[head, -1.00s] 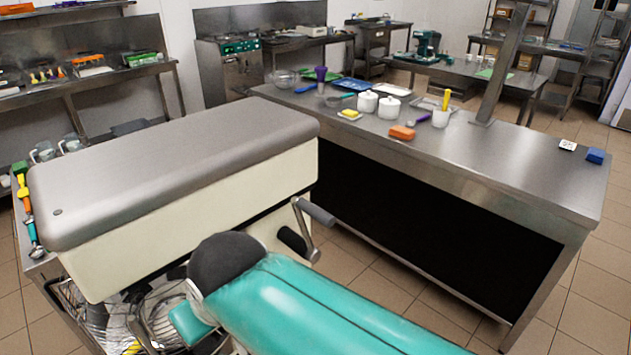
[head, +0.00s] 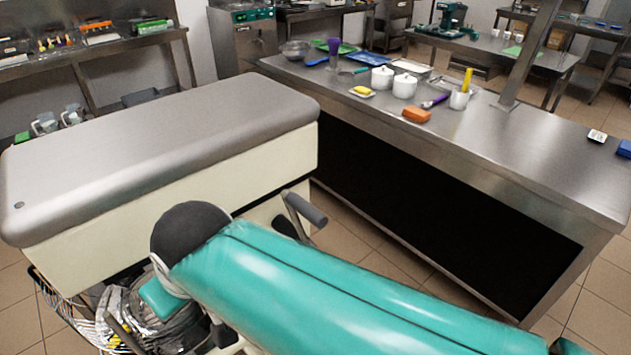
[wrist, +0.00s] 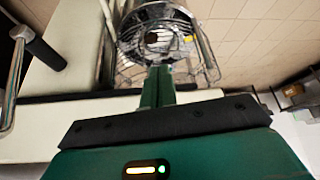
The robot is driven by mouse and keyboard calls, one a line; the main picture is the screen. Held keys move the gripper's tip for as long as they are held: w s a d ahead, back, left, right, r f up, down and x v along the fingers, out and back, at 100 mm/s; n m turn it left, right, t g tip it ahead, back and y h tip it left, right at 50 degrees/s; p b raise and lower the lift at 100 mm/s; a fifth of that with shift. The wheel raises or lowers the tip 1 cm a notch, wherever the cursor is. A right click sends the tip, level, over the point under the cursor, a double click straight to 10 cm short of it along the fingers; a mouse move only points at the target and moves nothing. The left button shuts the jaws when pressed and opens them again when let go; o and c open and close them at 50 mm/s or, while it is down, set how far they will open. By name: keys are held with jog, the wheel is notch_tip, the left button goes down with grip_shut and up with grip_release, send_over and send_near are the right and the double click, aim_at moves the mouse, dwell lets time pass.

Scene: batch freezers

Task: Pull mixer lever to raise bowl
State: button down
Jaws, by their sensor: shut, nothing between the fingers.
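The mixer (head: 150,150) is a big cream machine with a grey top at the left of the head view. Its lever (head: 306,209), a dark grip on a bent metal arm, sticks out at its right side. The lever (wrist: 38,48) also shows at the left edge of the wrist view. A wire guard (wrist: 205,55) around a metal bowl area shows at the top of the wrist view; how the bowl sits is unclear. My gripper (wrist: 158,75) is shut and empty, apart from the lever and to its right in the wrist view. My teal arm partly covers the mixer's lower part.
A steel counter (head: 560,160) stands to the right, with white pots (head: 404,86), an orange block (head: 416,115) and other small items on it. A strip of tiled floor (head: 350,237) lies between mixer and counter. Shelves stand along the back wall.

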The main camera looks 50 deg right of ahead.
jog(key=s+d+r+m+g, duration=0.1)
jog(key=d+r+m, duration=0.3)
jog(key=d, duration=0.3)
jog(key=d+r+m+g, duration=0.1)
jog(key=d+r+m, duration=0.4)
jog(key=d, duration=0.3)
jog(key=s+d+r+m+g+y, duration=0.1)
jog(key=d+r+m+g, duration=0.1)
jog(key=d+r+m, duration=0.3)
jog(key=shift+s+d+m, duration=0.15)
jog(key=shift+d+m, duration=0.1)
jog(key=shift+d, duration=0.45)
jog(key=shift+s+d+m, duration=0.15)
jog(key=shift+d+m, duration=0.1)
jog(key=shift+d, duration=0.4)
jog(key=s+d+r+m+g+y, duration=0.1)
jog(key=s+d+r+m, duration=0.4)
jog(key=d, duration=0.1)
jog(key=shift+s+d+m, duration=0.25)
jog(key=shift+d+m, duration=0.05)
jog(key=shift+d, duration=0.05)
